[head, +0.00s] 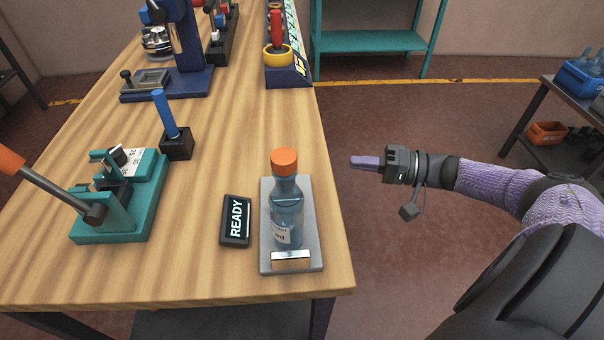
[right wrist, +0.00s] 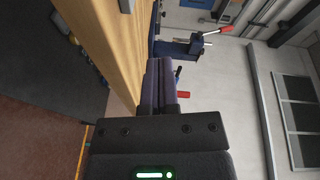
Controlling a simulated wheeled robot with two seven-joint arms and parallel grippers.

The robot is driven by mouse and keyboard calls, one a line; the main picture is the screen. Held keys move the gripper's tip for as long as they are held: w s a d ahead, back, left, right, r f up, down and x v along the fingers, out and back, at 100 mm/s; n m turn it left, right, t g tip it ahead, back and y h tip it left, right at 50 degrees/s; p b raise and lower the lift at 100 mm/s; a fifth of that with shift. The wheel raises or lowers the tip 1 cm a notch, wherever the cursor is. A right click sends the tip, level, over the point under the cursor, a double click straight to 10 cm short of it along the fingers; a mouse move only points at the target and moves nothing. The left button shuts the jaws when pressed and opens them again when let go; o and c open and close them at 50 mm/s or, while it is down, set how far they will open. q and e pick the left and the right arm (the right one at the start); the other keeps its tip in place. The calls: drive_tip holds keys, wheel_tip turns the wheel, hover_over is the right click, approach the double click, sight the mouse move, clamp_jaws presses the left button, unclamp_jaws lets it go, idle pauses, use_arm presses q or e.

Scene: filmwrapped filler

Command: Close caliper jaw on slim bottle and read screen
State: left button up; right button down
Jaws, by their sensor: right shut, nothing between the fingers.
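The slim bottle (head: 286,210) is clear with an orange cap and a white label. It stands upright on a grey plate (head: 310,240) near the right edge of the table. A metal block (head: 291,260), which looks like the caliper jaw, sits at the plate's near end, close to the bottle's base; I cannot tell whether they touch. A small black screen (head: 236,220) left of the plate reads READY. My right gripper (head: 356,161) is shut and empty, off the table's right edge, to the right of the bottle. It also shows in the right wrist view (right wrist: 160,65). My left gripper is not in view.
A teal fixture (head: 120,205) with an orange-handled lever stands on the left of the wooden table (head: 215,150). A blue handle stands in a black block (head: 176,143). A blue press (head: 185,60) and a yellow-ringed red handle (head: 277,50) are farther back.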

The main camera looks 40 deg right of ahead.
drive_tip(key=shift+g+y, duration=0.4)
drive_tip(key=shift+y, duration=0.1)
drive_tip(key=x, duration=0.3)
drive_tip(key=r+x, duration=0.1)
drive_tip(key=x, duration=0.5)
drive_tip(key=shift+a+r+b, duration=0.25)
drive_tip(key=shift+r+b, duration=0.1)
drive_tip(key=shift+b, duration=0.05)
drive_tip(key=a, duration=0.1)
drive_tip(key=s+a+p, duration=0.1)
drive_tip(key=a, duration=0.1)
drive_tip(key=shift+s+f+p, duration=0.1)
drive_tip(key=shift+s+p, duration=0.1)
drive_tip(key=shift+p, duration=0.1)
drive_tip(key=shift+s+a+f, duration=0.1)
drive_tip(key=shift+s+a, duration=0.05)
drive_tip(key=shift+a, duration=0.1)
drive_tip(key=shift+a+f, duration=0.1)
